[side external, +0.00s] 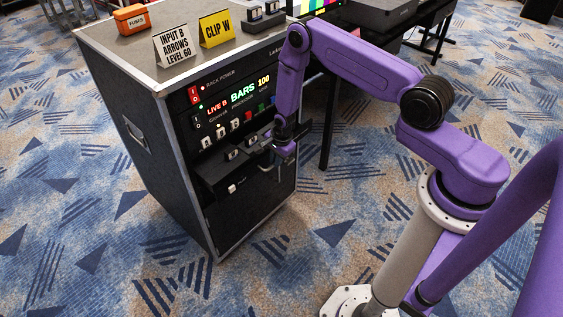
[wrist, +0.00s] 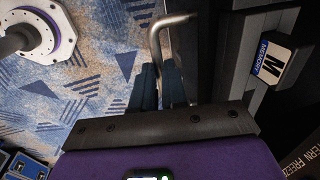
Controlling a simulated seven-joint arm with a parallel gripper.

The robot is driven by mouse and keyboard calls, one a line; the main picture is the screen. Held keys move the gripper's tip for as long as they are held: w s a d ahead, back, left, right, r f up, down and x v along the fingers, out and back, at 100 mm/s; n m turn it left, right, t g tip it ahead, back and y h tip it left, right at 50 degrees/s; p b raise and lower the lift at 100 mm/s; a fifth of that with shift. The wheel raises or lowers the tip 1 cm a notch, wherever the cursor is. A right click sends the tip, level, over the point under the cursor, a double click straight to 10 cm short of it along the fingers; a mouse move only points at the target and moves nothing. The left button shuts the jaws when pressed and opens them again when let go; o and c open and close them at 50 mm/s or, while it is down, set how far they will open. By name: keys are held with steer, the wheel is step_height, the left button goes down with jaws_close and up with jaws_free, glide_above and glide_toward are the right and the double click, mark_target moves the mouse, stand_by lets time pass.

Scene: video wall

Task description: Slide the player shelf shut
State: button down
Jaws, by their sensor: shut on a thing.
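The player shelf (side external: 212,178) is a dark drawer standing out from the front of the black rack case (side external: 165,130), below the row of coloured buttons. A small device with a pale key sits on it. My gripper (side external: 283,156) is at the shelf's right front side. In the wrist view my gripper (wrist: 160,88) has its two dark fingers closed around a bent metal handle (wrist: 157,38). The handle's lower part is hidden between the fingers. The handle's join to the shelf is hard to make out.
The rack front carries a lit panel (side external: 240,92) reading BARS 100. On its top stand an orange fuse box (side external: 131,18), a white sign (side external: 175,45) and a yellow sign (side external: 216,28). A MEMORY label (wrist: 271,62) shows close by.

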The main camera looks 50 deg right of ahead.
steer(key=shift+w, duration=3.1)
steer(key=c, duration=1.2)
jaws_free()
steer(key=shift+o, duration=0.2)
steer(key=shift+r, duration=0.1)
steer(key=s+r, duration=0.3)
steer(key=r, duration=1.4)
steer(key=shift+s, duration=0.1)
